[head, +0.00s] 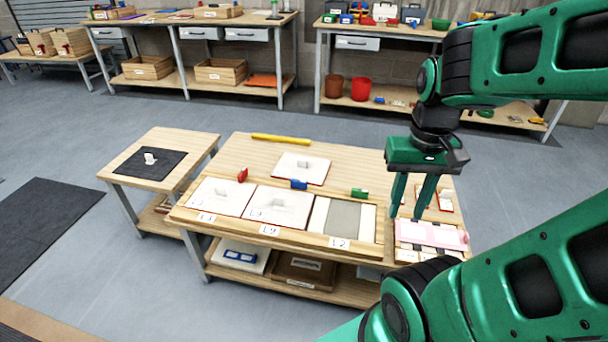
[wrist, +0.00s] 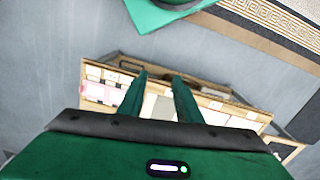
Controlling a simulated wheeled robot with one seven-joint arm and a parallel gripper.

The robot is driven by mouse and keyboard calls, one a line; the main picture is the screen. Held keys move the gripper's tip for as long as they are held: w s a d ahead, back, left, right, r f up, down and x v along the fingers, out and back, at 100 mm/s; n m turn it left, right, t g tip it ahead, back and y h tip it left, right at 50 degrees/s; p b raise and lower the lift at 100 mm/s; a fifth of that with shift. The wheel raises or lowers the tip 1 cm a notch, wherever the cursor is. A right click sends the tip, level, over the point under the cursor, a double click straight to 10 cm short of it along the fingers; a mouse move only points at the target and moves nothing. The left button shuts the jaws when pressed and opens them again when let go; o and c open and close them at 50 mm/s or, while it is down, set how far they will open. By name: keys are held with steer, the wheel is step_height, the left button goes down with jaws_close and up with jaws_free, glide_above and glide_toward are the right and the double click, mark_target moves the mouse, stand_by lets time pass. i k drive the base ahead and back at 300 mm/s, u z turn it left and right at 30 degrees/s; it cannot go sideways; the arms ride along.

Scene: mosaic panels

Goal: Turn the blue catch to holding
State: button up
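The blue catch (head: 299,184) is a small block at the back edge of the panel frame (head: 290,236), behind the middle panel (head: 278,207). It looks roughly lengthwise along that edge; its exact turn is too small to tell. A red catch (head: 242,175) behind the left panel points a different way, and a green catch (head: 360,193) is behind the right bay. My gripper (head: 406,216) is right of the frame, above the table's right end, well apart from the blue catch. Its fingers point down, spread and empty; they also show in the wrist view (wrist: 158,76).
A loose white panel with a knob (head: 302,168) and a yellow bar (head: 281,140) lie behind the frame. A pink piece (head: 432,235) lies right, near my fingers. A side table (head: 165,140) with a dark mat stands left. The right bay (head: 343,219) shows a grey area.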

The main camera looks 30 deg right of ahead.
mark_target(295, 184)
steer(key=u, duration=0.2)
steer(key=i, duration=0.9)
steer(key=u, duration=0.05)
